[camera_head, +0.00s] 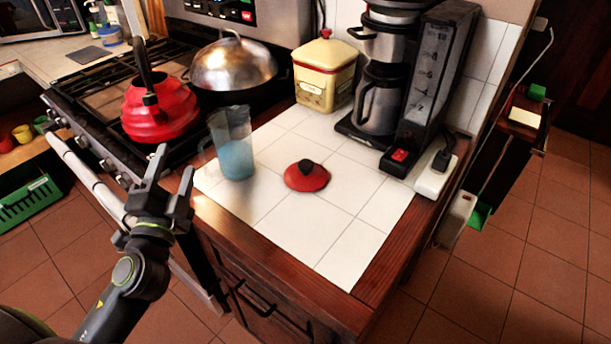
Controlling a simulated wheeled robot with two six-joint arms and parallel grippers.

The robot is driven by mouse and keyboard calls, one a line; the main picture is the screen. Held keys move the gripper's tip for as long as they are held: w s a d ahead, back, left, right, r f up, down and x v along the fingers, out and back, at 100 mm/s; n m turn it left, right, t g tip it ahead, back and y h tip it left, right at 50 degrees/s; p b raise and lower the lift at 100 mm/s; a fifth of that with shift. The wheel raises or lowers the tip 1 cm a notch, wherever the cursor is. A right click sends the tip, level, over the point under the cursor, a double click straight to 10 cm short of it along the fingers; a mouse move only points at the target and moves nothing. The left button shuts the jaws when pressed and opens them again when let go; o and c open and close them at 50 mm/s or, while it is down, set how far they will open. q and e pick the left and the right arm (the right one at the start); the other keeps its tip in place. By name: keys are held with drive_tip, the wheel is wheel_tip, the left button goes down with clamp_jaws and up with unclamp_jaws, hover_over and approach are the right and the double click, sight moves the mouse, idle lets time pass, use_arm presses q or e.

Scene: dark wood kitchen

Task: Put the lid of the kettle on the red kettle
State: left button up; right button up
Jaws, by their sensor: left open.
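The red kettle (160,109) stands upright on the stove at the left back, its dark handle (142,66) rising above it. The kettle's lid (306,176), red with a black knob, lies on the white tiled counter, apart from the kettle. My left gripper (173,171) is open and empty, in front of the stove and counter edge, to the left of the lid and nearer to me than the kettle. My right gripper is not in view.
A clear pitcher with blue liquid (236,158) stands between the kettle and the lid. A domed metal pan lid (233,66) sits on the stove. A yellow canister (325,75) and a coffee maker (380,95) stand behind. The tiles around the lid are clear.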

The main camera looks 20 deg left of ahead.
sight(302, 165)
use_arm(q)
drive_tip(key=w+d+r+m+g+h, duration=0.1)
drive_tip(key=d+r+m+h, duration=0.2)
drive_tip(key=d+m+h, duration=0.5)
drive_tip(key=w+d+r+m+g+h, duration=0.1)
drive_tip(key=d+r+m+g+h, duration=0.15)
drive_tip(key=m+h, duration=0.95)
drive_tip(key=w+f+m+g+y, duration=0.1)
drive_tip(key=f+m+g+y, duration=0.1)
drive_tip(key=f+m, duration=0.1)
drive_tip(key=w+f+m+g+y, duration=0.1)
drive_tip(key=f+m+g+y, duration=0.1)
drive_tip(key=m, duration=0.3)
drive_tip(key=w+f+m+g+y, duration=0.1)
drive_tip(key=f+m+g+y, duration=0.1)
drive_tip(key=f+m, duration=0.1)
drive_tip(key=shift+w+a+f+m+y, duration=0.3)
drive_tip(key=shift+a+m, duration=0.1)
drive_tip(key=shift+m, duration=0.1)
drive_tip(key=x, duration=1.1)
drive_tip(key=shift+d+f+p, duration=0.15)
drive_tip(key=shift+p, duration=0.15)
drive_tip(key=shift+p+x, duration=0.55)
drive_tip(key=shift+x, duration=2.1)
